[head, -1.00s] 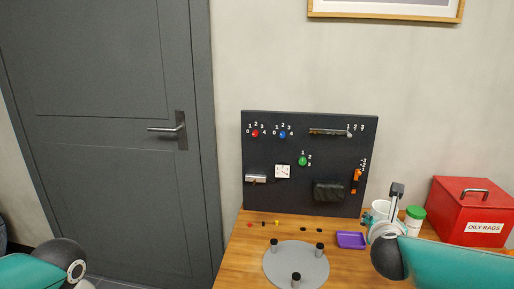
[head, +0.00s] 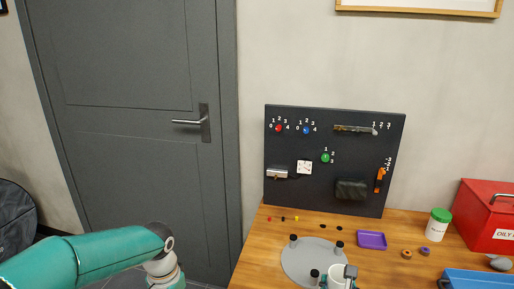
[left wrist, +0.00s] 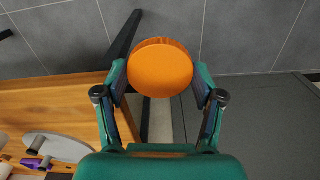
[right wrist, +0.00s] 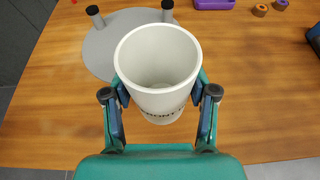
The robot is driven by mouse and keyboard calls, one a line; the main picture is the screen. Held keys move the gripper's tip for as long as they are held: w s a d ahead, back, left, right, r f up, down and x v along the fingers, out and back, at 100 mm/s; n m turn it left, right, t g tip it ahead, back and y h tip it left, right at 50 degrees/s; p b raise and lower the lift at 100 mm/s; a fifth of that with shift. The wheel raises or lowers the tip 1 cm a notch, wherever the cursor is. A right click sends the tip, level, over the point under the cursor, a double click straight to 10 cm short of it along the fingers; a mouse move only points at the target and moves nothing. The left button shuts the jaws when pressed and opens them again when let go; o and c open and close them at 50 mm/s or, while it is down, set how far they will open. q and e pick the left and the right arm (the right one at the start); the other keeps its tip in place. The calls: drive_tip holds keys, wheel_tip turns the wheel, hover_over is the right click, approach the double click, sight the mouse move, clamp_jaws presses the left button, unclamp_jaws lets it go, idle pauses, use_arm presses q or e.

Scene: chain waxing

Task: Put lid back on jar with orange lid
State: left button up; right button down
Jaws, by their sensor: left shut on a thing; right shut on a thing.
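The white jar (right wrist: 157,60) stands lidless with its mouth up, and its inside looks empty. Dark lettering shows low on its near side. My right gripper (right wrist: 162,88) is shut on its sides; I cannot tell whether its base touches the table. In the head view the jar (head: 334,272) shows at the bottom edge, in front of the grey disc. My left gripper (left wrist: 160,80) is shut on the round orange lid (left wrist: 160,66) and holds it in the air, left of the table's edge. The lid is outside the head view, where only my left arm shows.
The grey disc (head: 297,265) carries several dark posts behind the jar. A purple tray (head: 372,240), two small rings (head: 407,254), a green-lidded jar (head: 438,225), a red box (head: 487,213) and a blue tray (head: 478,281) lie right. The pegboard (head: 325,185) stands at the back.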

use_arm(q)
drive_tip(key=n, duration=0.3)
drive_tip(key=shift+w, duration=0.2)
use_arm(e)
drive_tip(key=shift+w+r, duration=0.1)
drive_tip(key=shift+r, duration=0.25)
use_arm(q)
drive_tip(key=shift+n, duration=0.6)
drive_tip(key=r+p, duration=0.1)
drive_tip(key=p, duration=0.3)
drive_tip(key=s+r+p, duration=0.1)
drive_tip(key=r+p, duration=0.1)
drive_tip(key=p, duration=0.2)
drive_tip(key=r+p, duration=0.2)
drive_tip(key=p, duration=0.3)
drive_tip(key=shift+s, duration=0.4)
drive_tip(key=shift+f, duration=0.1)
use_arm(e)
wheel_tip(320, 180, up, 16)
drive_tip(key=n+y, duration=0.3)
drive_tip(key=shift+w+f+t, duration=0.25)
drive_tip(key=shift+w+t, duration=0.05)
drive_tip(key=shift+w, duration=0.05)
drive_tip(key=shift+f, duration=0.1)
